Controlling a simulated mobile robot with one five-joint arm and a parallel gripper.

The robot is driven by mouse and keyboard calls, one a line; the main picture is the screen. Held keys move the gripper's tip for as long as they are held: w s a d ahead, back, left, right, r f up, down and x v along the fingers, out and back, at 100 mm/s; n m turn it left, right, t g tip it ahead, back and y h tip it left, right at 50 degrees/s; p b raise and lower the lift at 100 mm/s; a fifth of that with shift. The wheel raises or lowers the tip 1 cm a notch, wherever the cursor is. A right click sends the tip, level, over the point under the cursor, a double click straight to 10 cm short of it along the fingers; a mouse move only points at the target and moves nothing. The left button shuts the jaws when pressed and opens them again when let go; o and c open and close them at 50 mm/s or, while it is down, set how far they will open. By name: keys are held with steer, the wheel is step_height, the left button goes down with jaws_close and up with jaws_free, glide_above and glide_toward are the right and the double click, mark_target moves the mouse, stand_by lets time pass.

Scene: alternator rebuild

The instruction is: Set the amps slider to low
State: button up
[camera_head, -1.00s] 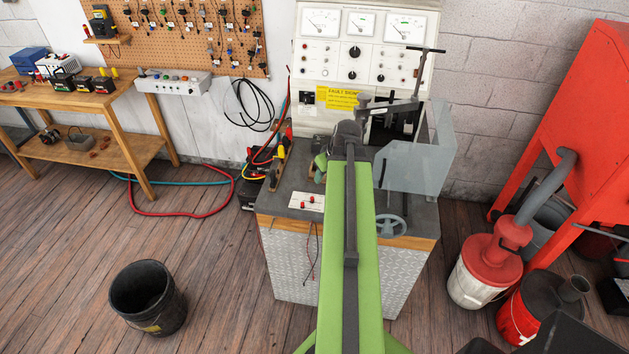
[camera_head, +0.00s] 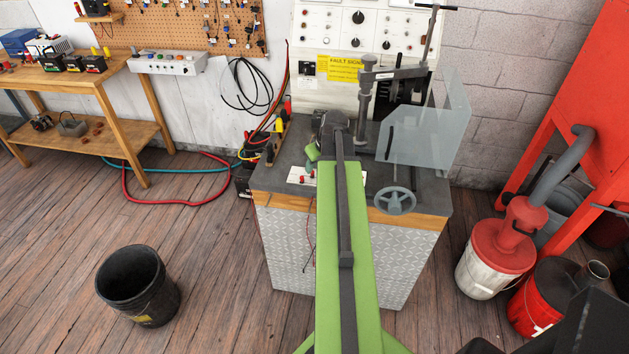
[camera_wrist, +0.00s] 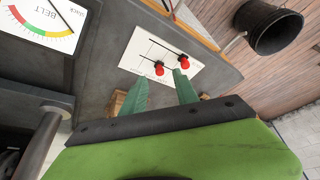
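A white slider plate (camera_wrist: 165,52) with two dark slots lies on the grey bench top. It carries two red knobs, a left one (camera_wrist: 159,69) and a right one (camera_wrist: 184,61) in the wrist view. The plate's lettering is too small to read, so I cannot tell which is amps. My gripper (camera_wrist: 159,77) is open and empty. The left knob shows between its green fingertips, and the right knob shows just past the right fingertip; contact cannot be made out. In the head view the plate (camera_head: 296,178) is partly covered by my arm, and my gripper (camera_head: 312,153) shows beside it.
The test bench (camera_head: 278,178) has a handwheel (camera_head: 395,200) at the front right and a clear guard (camera_head: 425,135) behind it. A belt gauge (camera_wrist: 45,22) shows at the wrist view's upper left. A black bucket (camera_head: 138,285) stands on open floor at left.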

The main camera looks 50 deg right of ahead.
mark_target(312, 174)
steer(key=b+x, duration=0.1)
steer(key=x, duration=0.2)
steer(key=shift+r, duration=0.1)
jaws_close()
stand_by(1.3)
